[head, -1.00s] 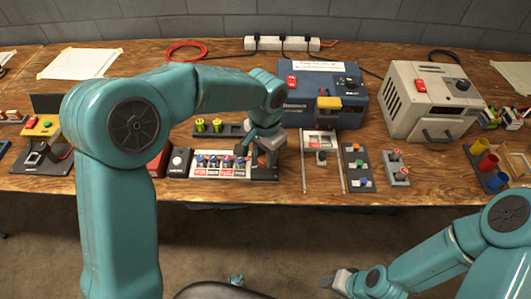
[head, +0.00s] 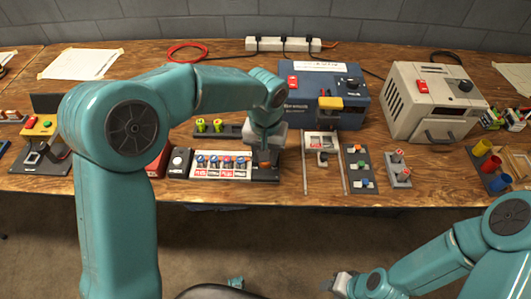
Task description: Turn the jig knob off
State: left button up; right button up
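A low jig with a white, labelled tray (head: 222,171) holds several blue- and red-topped pieces near the table's front edge. A dark block (head: 265,174) at its right end carries a small orange-brown part (head: 265,158), which seems to be the knob. My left gripper (head: 265,150) points down right over this part and hides most of it. I cannot tell whether its fingers touch or grip the part, nor how the knob is turned. My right gripper (head: 338,284) is low at the front, off the table and away from the jig; its fingers are too small to read.
A blue box (head: 322,85) with a yellow part stands behind and right of the jig. A light grey box (head: 433,105) is farther right. Small button panels (head: 360,168) stand right of the jig. A dark rack (head: 219,131) with yellow-green cells lies behind it.

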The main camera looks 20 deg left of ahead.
dwell(0.3)
pick_arm(q)
jog(key=o, duration=1)
jog(key=shift+o, duration=0.2)
notch_tip(320, 180, up, 16)
jog(key=p, duration=0.3)
jog(key=shift+r, duration=0.15)
jog(key=shift+s, duration=0.1)
